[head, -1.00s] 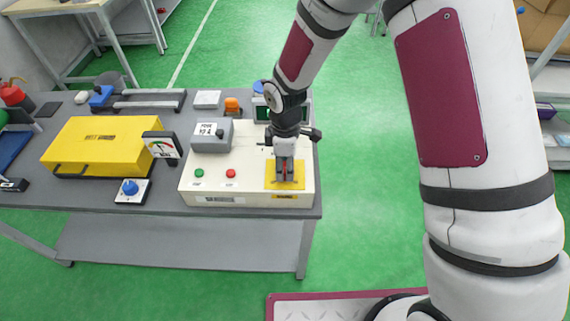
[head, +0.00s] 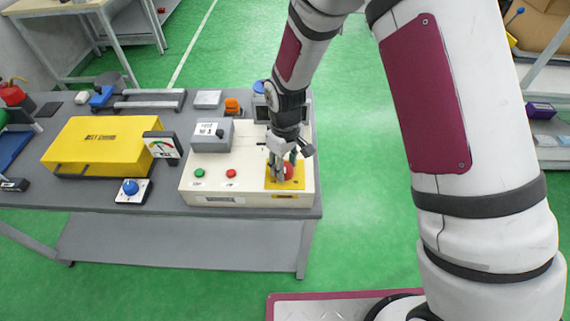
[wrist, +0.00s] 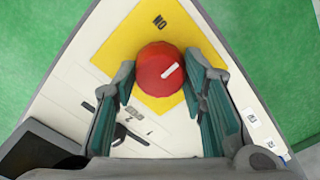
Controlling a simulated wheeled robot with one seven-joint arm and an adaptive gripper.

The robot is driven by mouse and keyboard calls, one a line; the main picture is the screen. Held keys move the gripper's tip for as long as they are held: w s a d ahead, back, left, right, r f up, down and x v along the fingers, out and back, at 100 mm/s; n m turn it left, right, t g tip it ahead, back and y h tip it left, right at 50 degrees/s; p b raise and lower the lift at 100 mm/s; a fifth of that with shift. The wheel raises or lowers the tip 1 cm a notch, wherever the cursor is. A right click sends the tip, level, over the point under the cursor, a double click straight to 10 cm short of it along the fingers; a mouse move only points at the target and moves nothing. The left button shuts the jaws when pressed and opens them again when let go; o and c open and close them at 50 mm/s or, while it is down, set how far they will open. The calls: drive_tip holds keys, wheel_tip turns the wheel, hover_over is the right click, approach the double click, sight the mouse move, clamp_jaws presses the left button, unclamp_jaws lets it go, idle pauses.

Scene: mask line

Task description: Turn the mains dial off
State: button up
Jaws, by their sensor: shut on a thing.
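The mains dial is a round red knob (wrist: 153,72) with a white mark, on a yellow plate (wrist: 118,45) of the cream machine panel. In the wrist view the mark points to the upper right, turned away from the ON label (wrist: 160,22) above the knob. My gripper (wrist: 160,75) is shut on the dial, one finger on each side. In the head view my gripper (head: 283,168) comes down on the panel's right end and partly covers the red dial (head: 289,171). Any OFF label is hidden or unreadable.
Green (head: 199,173) and red (head: 231,173) buttons sit left of the dial. A grey box with a lever (head: 211,137) stands behind them. Left on the bench are a gauge (head: 162,148), a blue knob (head: 130,187) and a yellow case (head: 95,145).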

sight(285, 167)
drive_tip(key=m, duration=0.4)
drive_tip(key=shift+m, duration=0.4)
drive_tip(key=shift+m+p, duration=0.6)
drive_tip(key=shift+m, duration=1.6)
drive_tip(key=o, duration=1.2)
drive_tip(key=shift+c, duration=0.2)
wheel_tip(285, 167, up, 12)
